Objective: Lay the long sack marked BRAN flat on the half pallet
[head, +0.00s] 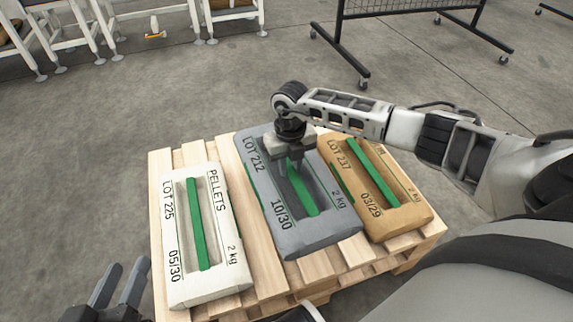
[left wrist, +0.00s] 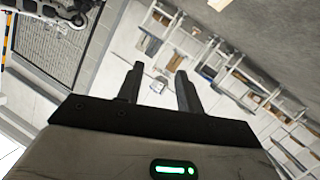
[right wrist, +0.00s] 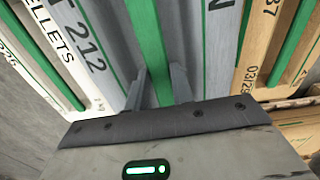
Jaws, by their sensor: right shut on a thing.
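A long grey sack (head: 318,237) marked LOT 212 and 10/30 lies level in the middle of the wooden half pallet (head: 258,264). Its name is mostly covered by my right gripper (head: 293,170); only a final N shows in the right wrist view. My right gripper is shut on the sack's green strap, its fingers on either side of it in the right wrist view (right wrist: 158,88). I cannot tell whether the sack's full weight rests on the slats. My left gripper (head: 118,285) is open and empty, left of the pallet; its fingers are apart in the left wrist view (left wrist: 158,88).
A white PELLETS sack (head: 222,262) lies on the pallet's left side, with bare slats between it and the grey sack. A tan sack (head: 400,222) lies close along the grey sack's right. A wheeled mesh rack (head: 405,8) and white stands (head: 128,18) are farther back.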

